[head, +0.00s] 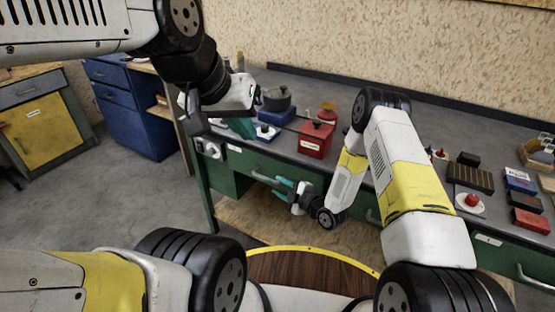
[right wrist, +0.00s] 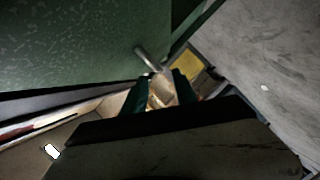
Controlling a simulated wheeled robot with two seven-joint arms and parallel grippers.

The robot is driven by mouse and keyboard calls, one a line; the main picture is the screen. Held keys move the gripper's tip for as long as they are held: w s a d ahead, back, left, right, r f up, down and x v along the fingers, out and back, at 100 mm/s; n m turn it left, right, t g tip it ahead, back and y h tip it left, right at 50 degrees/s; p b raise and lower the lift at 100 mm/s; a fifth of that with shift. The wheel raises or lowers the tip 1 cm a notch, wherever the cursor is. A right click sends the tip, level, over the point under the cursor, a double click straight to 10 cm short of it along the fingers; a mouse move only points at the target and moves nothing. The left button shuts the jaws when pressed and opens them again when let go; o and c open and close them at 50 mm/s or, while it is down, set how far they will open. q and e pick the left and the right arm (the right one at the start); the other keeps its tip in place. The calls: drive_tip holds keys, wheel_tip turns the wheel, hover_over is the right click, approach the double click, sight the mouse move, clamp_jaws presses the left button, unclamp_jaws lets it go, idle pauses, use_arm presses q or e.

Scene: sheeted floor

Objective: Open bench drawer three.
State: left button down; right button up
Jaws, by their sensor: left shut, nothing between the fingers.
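The bench (head: 340,105) has a grey top and green drawer fronts with metal handles and small labels, too small to read. The left drawer front (head: 230,168) has a bar handle (head: 264,178). My right gripper (head: 281,187) is beside this handle, its teal fingers apart. In the right wrist view the handle (right wrist: 149,59) points towards the gap between the fingers (right wrist: 159,88), and I cannot tell whether they touch it. My left gripper (head: 243,128) is shut and empty above the bench's left end. My right forearm partly hides the middle drawer front.
A blue drawer cabinet (head: 125,105) and a yellow-doored cabinet (head: 42,125) stand at left. Grey floor (head: 110,195) between is clear.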

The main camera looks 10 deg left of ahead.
sight(271, 181)
drive_tip(key=x, duration=0.7)
drive_tip(key=shift+w+a, duration=0.2)
drive_tip(key=shift+a, duration=0.05)
clamp_jaws()
idle(1.1)
